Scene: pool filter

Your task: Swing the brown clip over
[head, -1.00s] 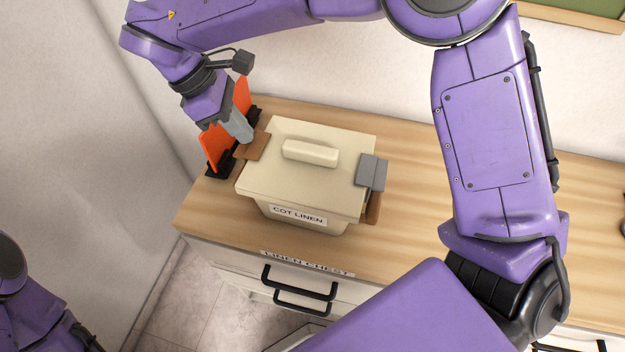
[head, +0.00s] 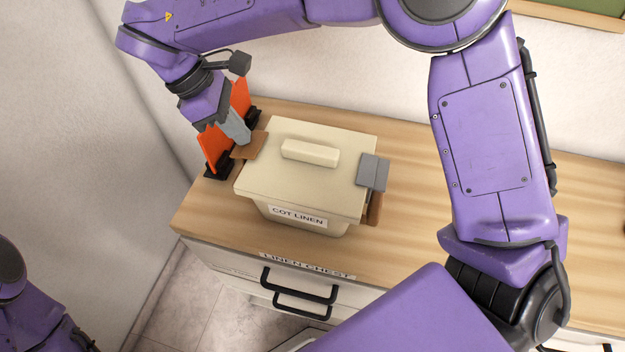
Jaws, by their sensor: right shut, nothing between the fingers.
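A cream lidded box (head: 305,175) labelled "COT LINEN" stands on the wooden chest top. A brown clip (head: 250,147) shows as a flat flap at the left edge of its lid. My right gripper (head: 238,132) reaches across to this side from above, with its grey fingers shut and empty. The fingertips are at or just above the clip's back part; I cannot tell whether they touch it. A grey clip (head: 373,172) lies over the lid's right edge, and a brown piece (head: 375,209) hangs below it on the box's side. My left gripper is out of view.
An orange panel in a black holder (head: 218,170) stands left of the box, close behind my right gripper. The chest's front with black handles (head: 300,283) is below. The wooden top right of the box (head: 410,215) is clear.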

